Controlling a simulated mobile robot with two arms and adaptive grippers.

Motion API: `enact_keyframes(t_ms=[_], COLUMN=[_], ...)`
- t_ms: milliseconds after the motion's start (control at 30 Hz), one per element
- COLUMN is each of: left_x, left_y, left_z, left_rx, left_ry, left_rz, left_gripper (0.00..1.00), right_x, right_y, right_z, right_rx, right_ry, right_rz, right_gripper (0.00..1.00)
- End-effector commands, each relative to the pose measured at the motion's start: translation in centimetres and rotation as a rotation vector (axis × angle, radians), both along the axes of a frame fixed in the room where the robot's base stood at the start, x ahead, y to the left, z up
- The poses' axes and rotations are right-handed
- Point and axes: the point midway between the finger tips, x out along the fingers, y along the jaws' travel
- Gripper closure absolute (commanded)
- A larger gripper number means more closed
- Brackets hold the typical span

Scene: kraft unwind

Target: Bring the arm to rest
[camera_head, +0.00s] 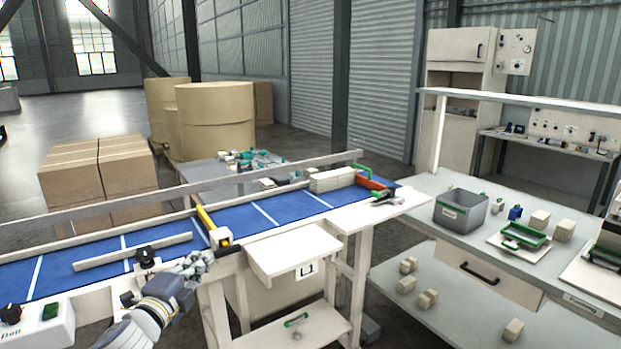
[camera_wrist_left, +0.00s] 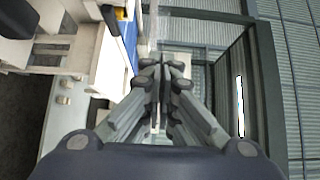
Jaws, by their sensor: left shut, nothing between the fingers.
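My left arm comes in at the bottom left of the head view. Its gripper (camera_head: 197,262) is beside the near edge of the blue conveyor (camera_head: 262,213), close to the yellow bar (camera_head: 205,222) across it. In the left wrist view the gripper's fingers (camera_wrist_left: 162,72) are closed together with nothing between them. The fingertips appear clear of any object in that view. My right gripper is not in view.
A white shelf (camera_head: 292,250) marked L1 juts out right of the gripper. White blocks (camera_head: 332,179) sit at the belt's far end. A workbench (camera_head: 400,205) with a grey bin (camera_head: 461,210) stands at right. Cardboard boxes (camera_head: 125,168) stand behind the conveyor.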

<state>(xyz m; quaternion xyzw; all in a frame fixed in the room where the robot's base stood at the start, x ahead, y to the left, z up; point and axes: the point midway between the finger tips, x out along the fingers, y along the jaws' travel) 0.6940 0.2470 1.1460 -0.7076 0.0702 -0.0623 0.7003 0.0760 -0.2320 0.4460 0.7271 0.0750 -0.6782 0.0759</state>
Motion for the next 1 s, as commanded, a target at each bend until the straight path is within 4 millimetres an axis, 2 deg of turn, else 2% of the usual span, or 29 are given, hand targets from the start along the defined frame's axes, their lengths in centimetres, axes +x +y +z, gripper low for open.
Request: enact_keyframes(t_ms=[33, 167, 367, 567, 667, 767, 800, 900, 1000], left_x=[-0.5, -1.5, -3.9, -8.2, -11.7, -17.0, -19.3, -24.6, -29.1], left_y=[-0.5, -1.1, -2.3, -3.4, -4.0, -4.4, -4.4, -4.4, -4.3], left_z=[-1.1, -2.9, -6.6, -11.8, -15.1, -19.1, -20.6, -23.3, -25.0], left_rx=[-0.029, -0.091, -0.214, -0.394, -0.513, -0.664, -0.724, -0.845, -0.930], left_ry=[0.026, 0.077, 0.186, 0.352, 0.472, 0.628, 0.692, 0.826, 0.927], left_rz=[0.003, 0.022, 0.071, 0.160, 0.236, 0.355, 0.412, 0.545, 0.661], left_gripper=[1.00, 1.00, 1.00, 1.00, 1.00, 1.00, 1.00, 1.00, 1.00], right_x=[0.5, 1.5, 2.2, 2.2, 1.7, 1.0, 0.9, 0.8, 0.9], right_y=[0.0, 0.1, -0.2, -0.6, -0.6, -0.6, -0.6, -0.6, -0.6], right_z=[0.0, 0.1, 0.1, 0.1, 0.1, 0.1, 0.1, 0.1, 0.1], right_rx=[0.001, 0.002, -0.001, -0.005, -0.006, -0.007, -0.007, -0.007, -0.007], right_ry=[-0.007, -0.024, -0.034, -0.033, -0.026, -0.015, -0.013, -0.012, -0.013], right_rz=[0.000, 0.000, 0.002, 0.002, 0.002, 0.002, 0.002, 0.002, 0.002], right_gripper=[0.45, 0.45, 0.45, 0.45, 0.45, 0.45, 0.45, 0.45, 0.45])
